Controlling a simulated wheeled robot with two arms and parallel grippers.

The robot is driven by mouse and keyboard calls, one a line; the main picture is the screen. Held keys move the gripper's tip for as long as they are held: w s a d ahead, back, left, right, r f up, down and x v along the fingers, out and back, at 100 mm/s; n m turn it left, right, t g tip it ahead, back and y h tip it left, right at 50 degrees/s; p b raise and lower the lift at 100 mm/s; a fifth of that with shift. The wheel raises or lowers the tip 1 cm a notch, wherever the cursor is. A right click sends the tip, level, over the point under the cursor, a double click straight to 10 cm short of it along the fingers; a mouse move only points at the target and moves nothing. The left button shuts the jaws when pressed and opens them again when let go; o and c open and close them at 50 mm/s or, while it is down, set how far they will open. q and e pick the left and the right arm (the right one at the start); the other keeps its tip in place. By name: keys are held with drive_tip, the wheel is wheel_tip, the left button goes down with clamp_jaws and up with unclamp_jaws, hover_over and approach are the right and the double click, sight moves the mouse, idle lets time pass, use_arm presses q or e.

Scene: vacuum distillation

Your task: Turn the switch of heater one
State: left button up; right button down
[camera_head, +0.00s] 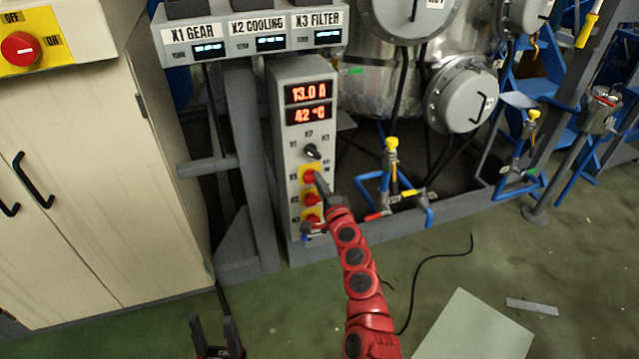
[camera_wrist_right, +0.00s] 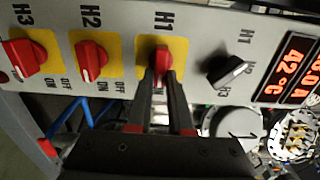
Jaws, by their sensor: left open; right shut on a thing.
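The heater panel (camera_head: 294,145) is a grey upright box with red digits reading about 13.0 A and 42 °C. The H1 switch (camera_wrist_right: 163,62) is a red knob on a yellow plate, the topmost of three in the head view. My right gripper (camera_wrist_right: 162,80) is shut on the H1 switch, a finger on each side of the knob; in the head view the red arm reaches the panel from below. The fingers hide part of the H1 plate and its lettering. My left gripper (camera_head: 220,335) is open and empty, low over the floor at the bottom of the head view.
The H2 switch (camera_wrist_right: 92,60) and H3 switch (camera_wrist_right: 28,58) sit beside H1 in the wrist view. A black selector knob (camera_wrist_right: 231,70) is on its other side. Pipes with a yellow-topped valve (camera_head: 391,146) stand right of the panel. A cabinet (camera_head: 90,180) stands left.

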idle(0.3)
drive_tip(key=c, duration=0.8)
unclamp_jaws()
drive_tip(key=shift+s, duration=0.1)
drive_tip(key=p+v, duration=0.2)
drive_tip(key=v, duration=1.5)
drive_tip(key=shift+s, duration=0.1)
drive_tip(key=shift+d, duration=0.1)
